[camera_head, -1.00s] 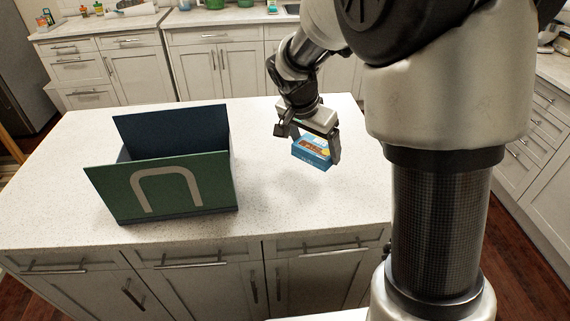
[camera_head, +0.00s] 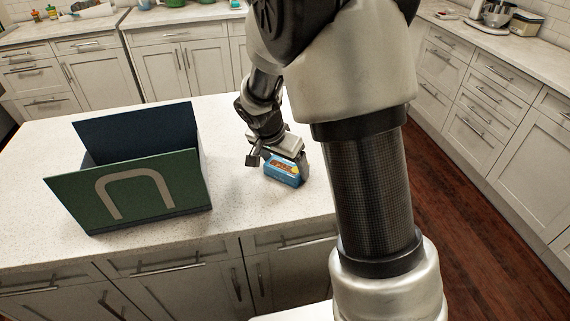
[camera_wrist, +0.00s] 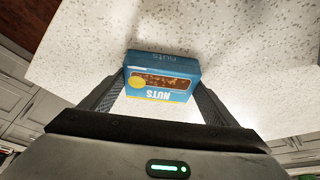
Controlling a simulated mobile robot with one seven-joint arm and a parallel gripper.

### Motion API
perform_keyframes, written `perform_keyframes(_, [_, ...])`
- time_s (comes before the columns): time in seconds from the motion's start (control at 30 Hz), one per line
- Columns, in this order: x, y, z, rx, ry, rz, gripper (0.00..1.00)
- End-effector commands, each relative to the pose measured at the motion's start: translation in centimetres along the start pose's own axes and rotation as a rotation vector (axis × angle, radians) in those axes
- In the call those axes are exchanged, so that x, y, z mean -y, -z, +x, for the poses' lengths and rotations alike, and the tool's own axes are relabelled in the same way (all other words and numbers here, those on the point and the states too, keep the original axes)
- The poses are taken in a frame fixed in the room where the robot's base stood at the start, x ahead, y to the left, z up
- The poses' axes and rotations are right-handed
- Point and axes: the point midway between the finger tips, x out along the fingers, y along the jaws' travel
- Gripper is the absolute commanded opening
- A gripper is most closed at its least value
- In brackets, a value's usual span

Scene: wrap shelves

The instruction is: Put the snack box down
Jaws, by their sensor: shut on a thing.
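The snack box (camera_head: 284,172) is a small blue carton with a brown and yellow picture. In the wrist view the snack box (camera_wrist: 160,78) shows the word "NUTS" and lies between my two fingers. My gripper (camera_head: 284,163) is shut on it, with the fingers along its two short sides. The box is at or just above the white island countertop (camera_head: 262,215); I cannot tell for sure whether it touches. Part of the box is hidden by the gripper in the head view.
A green and dark blue open box (camera_head: 75,205) with a pale arch mark stands on the island to the left of my gripper. The countertop between them and in front of the gripper is clear. Counters with drawers (camera_head: 180,60) line the back and right.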

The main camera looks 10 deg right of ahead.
Motion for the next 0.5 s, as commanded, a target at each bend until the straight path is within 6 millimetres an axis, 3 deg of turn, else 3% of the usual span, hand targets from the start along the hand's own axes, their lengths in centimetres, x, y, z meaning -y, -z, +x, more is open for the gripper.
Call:
perform_keyframes(0.03, [0.02, -0.10, 0.28, 0.000, 0.000, 0.000, 0.57])
perform_keyframes(0.07, [0.00, -0.10, 0.24, 0.000, 0.000, 0.000, 0.83])
perform_keyframes(0.17, [0.00, -0.06, 0.13, 0.000, 0.000, 0.000, 1.00])
perform_keyframes(0.5, [0.02, 0.16, -0.48, 0.000, 0.000, -0.001, 1.00])
